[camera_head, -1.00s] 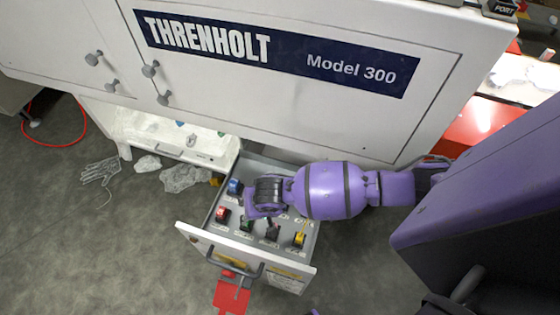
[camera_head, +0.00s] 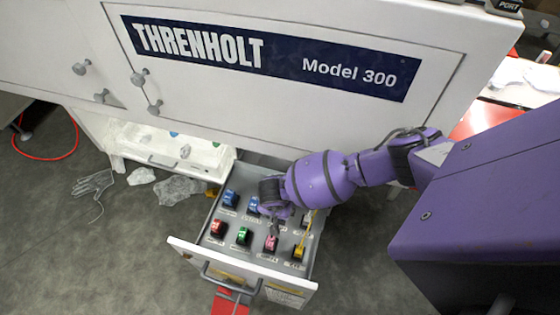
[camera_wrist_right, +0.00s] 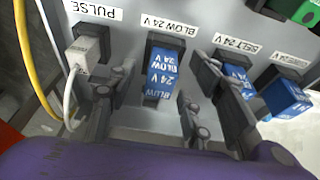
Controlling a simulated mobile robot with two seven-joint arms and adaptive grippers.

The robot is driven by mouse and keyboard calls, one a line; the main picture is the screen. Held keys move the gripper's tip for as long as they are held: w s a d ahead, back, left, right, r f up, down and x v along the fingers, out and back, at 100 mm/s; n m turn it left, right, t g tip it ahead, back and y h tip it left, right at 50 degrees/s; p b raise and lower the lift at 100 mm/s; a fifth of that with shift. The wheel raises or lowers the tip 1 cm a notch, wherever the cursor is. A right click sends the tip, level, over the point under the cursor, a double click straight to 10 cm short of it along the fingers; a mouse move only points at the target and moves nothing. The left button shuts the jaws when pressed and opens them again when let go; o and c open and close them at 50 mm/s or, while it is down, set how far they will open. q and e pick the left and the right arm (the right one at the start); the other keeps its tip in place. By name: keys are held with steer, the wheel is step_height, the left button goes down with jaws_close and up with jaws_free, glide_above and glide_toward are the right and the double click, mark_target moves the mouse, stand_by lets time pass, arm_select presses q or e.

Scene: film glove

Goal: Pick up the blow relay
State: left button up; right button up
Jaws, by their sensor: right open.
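The blow relay (camera_wrist_right: 162,75) is a blue block in a dark socket, below a "BLOW 24 V" label, in the middle of the right wrist view. My right gripper (camera_wrist_right: 160,80) is open, with its fingers on either side of the relay and nothing held. In the head view my right gripper (camera_head: 277,212) is over the back row of relays in the open drawer (camera_head: 185,247), and it appears to hide the blow relay there. My left gripper is not in view.
A white pulse relay (camera_wrist_right: 88,52) with a cable is left of the blow relay, and another blue relay (camera_wrist_right: 236,78) is right of it. Red (camera_head: 217,229), green (camera_head: 242,236), pink (camera_head: 271,243) and yellow (camera_head: 298,252) relays form the front row. The white Threnholt cabinet (camera_head: 240,95) stands behind.

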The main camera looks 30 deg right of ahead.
steer(key=shift+w+f, duration=0.1)
steer(key=shift+f, duration=0.1)
jaws_close()
steer(key=shift+r, duration=0.1)
